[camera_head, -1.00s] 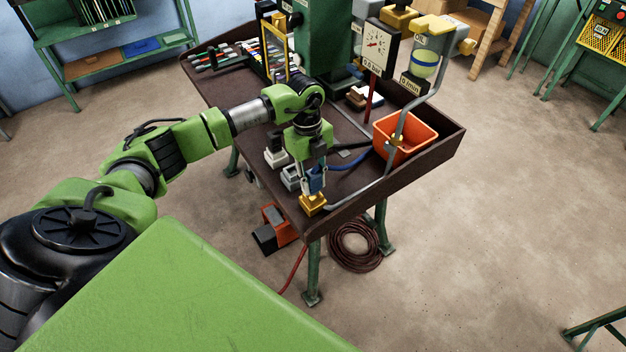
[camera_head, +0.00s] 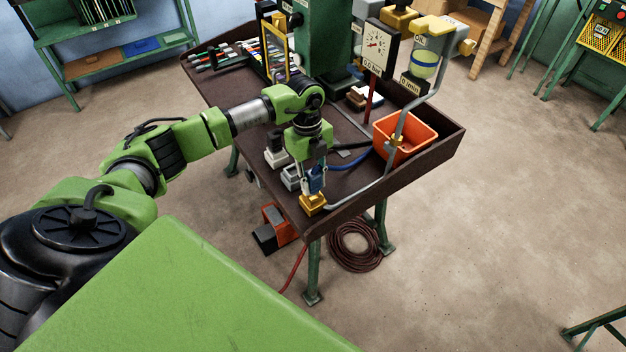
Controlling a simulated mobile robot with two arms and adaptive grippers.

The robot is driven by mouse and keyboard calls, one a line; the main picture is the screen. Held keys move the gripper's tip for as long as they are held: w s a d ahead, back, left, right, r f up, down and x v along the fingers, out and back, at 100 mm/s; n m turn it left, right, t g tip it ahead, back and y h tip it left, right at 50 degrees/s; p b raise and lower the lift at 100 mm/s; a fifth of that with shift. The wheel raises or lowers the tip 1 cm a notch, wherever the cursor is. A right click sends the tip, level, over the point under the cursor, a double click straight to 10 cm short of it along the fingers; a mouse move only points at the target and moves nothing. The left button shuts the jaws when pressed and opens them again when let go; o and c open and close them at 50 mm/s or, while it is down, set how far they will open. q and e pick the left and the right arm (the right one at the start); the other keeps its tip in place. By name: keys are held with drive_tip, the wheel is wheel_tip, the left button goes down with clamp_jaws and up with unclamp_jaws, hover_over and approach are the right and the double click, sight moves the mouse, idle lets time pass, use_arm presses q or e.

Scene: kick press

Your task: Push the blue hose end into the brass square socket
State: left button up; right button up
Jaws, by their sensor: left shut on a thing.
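The blue hose end (camera_head: 316,180) is upright between the fingers of my left gripper (camera_head: 314,178), which is shut on it. The brass square socket (camera_head: 312,204) stands at the near corner of the bench, directly under the hose end. The hose end's lower tip is at the socket's top; whether it is inside or just above cannot be told. The blue hose (camera_head: 352,161) runs from there to the right across the bench. My right gripper is not in view.
White and grey socket blocks (camera_head: 290,178) stand just left of the brass one. An orange bin (camera_head: 407,133) sits at the right of the brown bench (camera_head: 443,143), beside a grey pipe. A green press column (camera_head: 318,45), a dial gauge (camera_head: 377,48) and a yellow frame (camera_head: 287,52) stand behind.

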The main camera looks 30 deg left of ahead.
sight(311, 171)
use_arm(q)
drive_tip(key=shift+f, duration=0.35)
drive_tip(key=shift+f+b, duration=0.85)
drive_tip(key=shift+f, duration=0.05)
idle(0.3)
drive_tip(key=o, duration=1.2)
drive_tip(key=shift+r, duration=0.15)
drive_tip(key=shift+w+a+r+p, duration=0.1)
drive_tip(key=shift+a+r+p, duration=0.1)
drive_tip(key=shift+r+p, duration=1.35)
drive_tip(key=shift+w+a+r+p, duration=0.1)
drive_tip(key=shift+a+r+p, duration=0.1)
drive_tip(key=shift+r+p, duration=1.3)
drive_tip(key=shift+r+b, duration=0.35)
drive_tip(key=shift+b, duration=0.1)
drive_tip(key=shift+s+a, duration=0.1)
